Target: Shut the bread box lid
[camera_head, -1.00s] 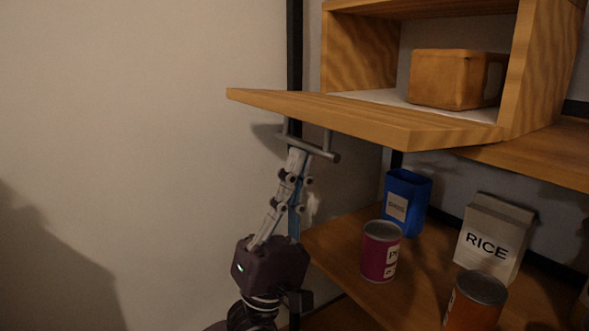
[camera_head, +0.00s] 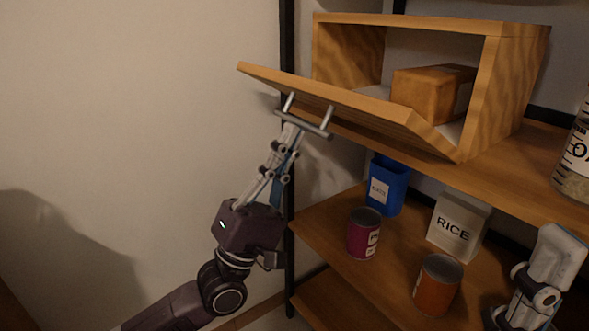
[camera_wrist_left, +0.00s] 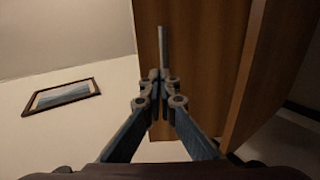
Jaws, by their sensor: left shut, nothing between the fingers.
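The wooden bread box (camera_head: 490,95) stands on the upper shelf with its front open. Its lid (camera_head: 345,108) hangs out from the box's lower front edge, its free edge tilted upward. A metal bar handle (camera_head: 304,125) is on the lid's outer face. My left gripper (camera_head: 291,130) is shut and empty, with its fingertips at the handle from below; whether they touch it is hard to tell. In the left wrist view, the shut fingertips (camera_wrist_left: 160,78) point at the handle bar (camera_wrist_left: 163,48) and lid (camera_wrist_left: 200,75). My right gripper (camera_head: 553,262) shows partly at lower right.
A brown loaf-like block (camera_head: 430,92) lies inside the box. On the lower shelf stand a blue container (camera_head: 388,187), a dark red can (camera_head: 363,235), a RICE box (camera_head: 458,225) and an orange can (camera_head: 437,285). A jar (camera_head: 575,165) stands at right. A black post (camera_head: 288,60) rises behind the lid.

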